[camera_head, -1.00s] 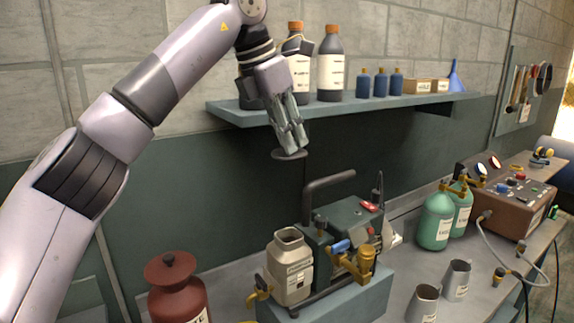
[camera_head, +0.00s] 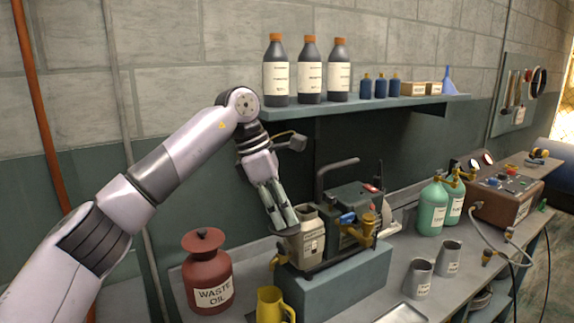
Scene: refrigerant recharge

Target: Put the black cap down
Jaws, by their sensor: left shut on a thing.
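My left gripper (camera_head: 285,220) points down and is shut on the black cap (camera_head: 284,231), a dark flat disc at its fingertips. The cap is just left of the beige square-shouldered bottle (camera_head: 312,243), whose mouth is uncovered. I cannot tell whether the cap touches the bottle. The bottle stands at the left end of the dark green pump (camera_head: 350,202) on a blue-grey block (camera_head: 345,289). My right gripper is out of view.
A red waste oil can (camera_head: 207,268) and a yellow jug (camera_head: 270,305) stand left and in front on the bench. Two grey cups (camera_head: 419,280), green cylinders (camera_head: 432,208) and a brown machine (camera_head: 506,203) are to the right. The shelf (camera_head: 375,106) holds bottles.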

